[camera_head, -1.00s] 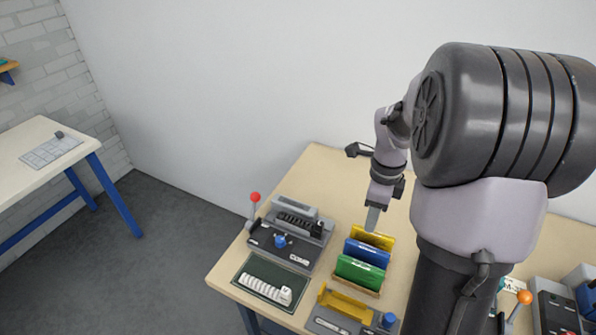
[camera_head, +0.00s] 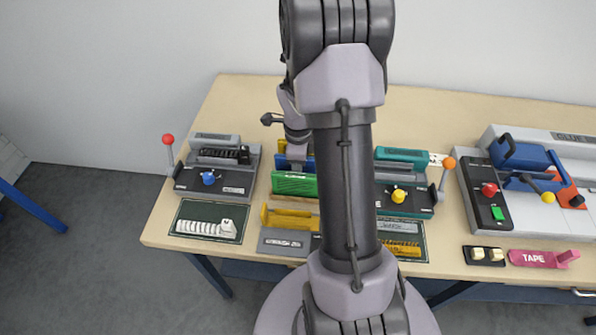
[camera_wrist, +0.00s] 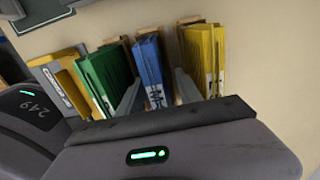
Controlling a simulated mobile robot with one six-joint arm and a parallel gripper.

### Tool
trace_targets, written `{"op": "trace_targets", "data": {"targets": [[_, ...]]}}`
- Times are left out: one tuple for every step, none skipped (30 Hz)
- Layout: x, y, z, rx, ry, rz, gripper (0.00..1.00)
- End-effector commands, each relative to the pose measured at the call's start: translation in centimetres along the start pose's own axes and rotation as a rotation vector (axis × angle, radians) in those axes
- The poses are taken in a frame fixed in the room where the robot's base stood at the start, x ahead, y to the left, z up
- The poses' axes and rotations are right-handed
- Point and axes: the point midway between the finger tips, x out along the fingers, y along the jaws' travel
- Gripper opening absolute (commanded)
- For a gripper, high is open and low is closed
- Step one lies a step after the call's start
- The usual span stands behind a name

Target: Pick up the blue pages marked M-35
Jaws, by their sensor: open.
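My gripper (camera_wrist: 157,80) is open, one grey finger on each side of the blue pages. I cannot tell whether either finger touches them. In the head view only a strip of the blue pages (camera_head: 282,147) shows behind the green pages (camera_head: 295,184). My gripper (camera_head: 296,156) is partly hidden there by my own arm.
Green pages (camera_wrist: 103,75) stand close on the left and yellow pages (camera_wrist: 204,55) on the right in the wrist view. A grey machine with a red-knobbed lever (camera_head: 218,165) is left of the pages. A pink tape dispenser (camera_head: 540,258) lies front right.

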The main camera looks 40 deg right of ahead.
Motion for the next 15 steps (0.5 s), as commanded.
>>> {"op": "trace_targets", "data": {"targets": [[-0.18, -0.02, 0.01, 0.0, 0.0, -0.001, 0.42], [-0.21, -0.02, 0.01, 0.0, 0.0, -0.001, 0.42], [-0.23, -0.02, 0.01, 0.0, 0.0, -0.001, 0.42], [-0.23, -0.02, 0.01, -0.001, 0.0, -0.001, 0.36], [-0.24, -0.02, 0.01, -0.001, 0.0, -0.001, 0.3], [-0.24, -0.02, 0.01, -0.001, 0.0, -0.001, 0.22], [-0.24, -0.02, 0.01, -0.001, 0.0, -0.001, 0.16], [-0.24, -0.01, 0.01, -0.001, 0.0, -0.001, 0.1], [-0.24, -0.01, 0.01, -0.001, 0.0, -0.001, 0.03], [-0.24, -0.01, 0.01, -0.001, 0.0, -0.001, 0.0], [-0.24, -0.02, 0.02, -0.001, 0.0, -0.001, 0.0], [-0.25, -0.02, 0.02, -0.001, 0.0, -0.001, 0.0], [-0.25, -0.02, 0.02, -0.001, 0.0, -0.001, 0.0], [-0.25, -0.02, 0.02, -0.001, 0.0, -0.001, 0.0], [-0.26, -0.02, 0.02, -0.001, 0.0, -0.001, 0.0]]}}
